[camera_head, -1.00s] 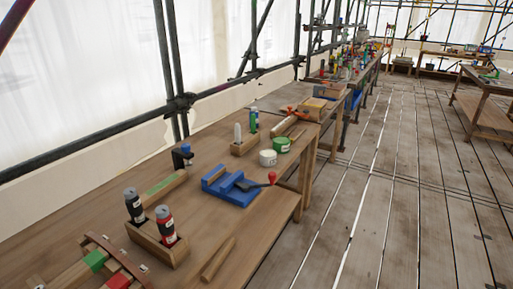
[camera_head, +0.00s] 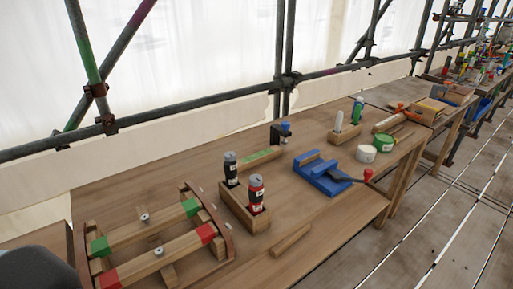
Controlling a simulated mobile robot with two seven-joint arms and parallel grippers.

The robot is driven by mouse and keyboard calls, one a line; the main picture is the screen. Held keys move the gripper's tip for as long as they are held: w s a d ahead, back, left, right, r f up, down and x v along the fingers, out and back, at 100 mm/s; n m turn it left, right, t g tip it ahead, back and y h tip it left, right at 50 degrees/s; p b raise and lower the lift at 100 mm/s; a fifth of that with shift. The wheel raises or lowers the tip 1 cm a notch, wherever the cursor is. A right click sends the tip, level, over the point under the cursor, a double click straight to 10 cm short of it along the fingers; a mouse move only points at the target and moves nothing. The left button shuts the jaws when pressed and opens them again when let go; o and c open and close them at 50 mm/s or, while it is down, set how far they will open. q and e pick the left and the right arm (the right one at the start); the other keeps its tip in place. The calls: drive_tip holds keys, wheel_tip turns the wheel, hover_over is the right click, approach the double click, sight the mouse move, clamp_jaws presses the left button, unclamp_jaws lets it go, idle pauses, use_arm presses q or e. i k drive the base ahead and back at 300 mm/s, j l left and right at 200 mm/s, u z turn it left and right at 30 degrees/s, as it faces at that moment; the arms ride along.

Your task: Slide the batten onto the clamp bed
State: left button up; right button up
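A bare wooden strip (camera_head: 290,242), which looks like the batten, lies on the bench near its front edge. A wooden frame (camera_head: 222,222) with two rails, green and red blocks and bolts lies at the bench's left end. I cannot tell which of these two is the clamp bed. The strip is apart from both. Neither of my grippers is in view; a dark rounded shape shows at the lower left corner.
A wooden holder (camera_head: 236,208) with two bottles stands between the frame and the clamp. A wooden block with a green strip (camera_head: 262,160) lies behind it. White (camera_head: 366,154) and green (camera_head: 382,142) tubs stand at right. Scaffold poles rise behind the bench (camera_head: 335,222).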

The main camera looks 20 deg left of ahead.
sight(248, 161)
drive_tip(key=i+l+u, duration=0.4)
drive_tip(key=l, duration=0.25)
drive_tip(key=i+l+u, duration=0.35)
drive_tip(key=l, duration=0.4)
drive_tip(key=i, duration=0.05)
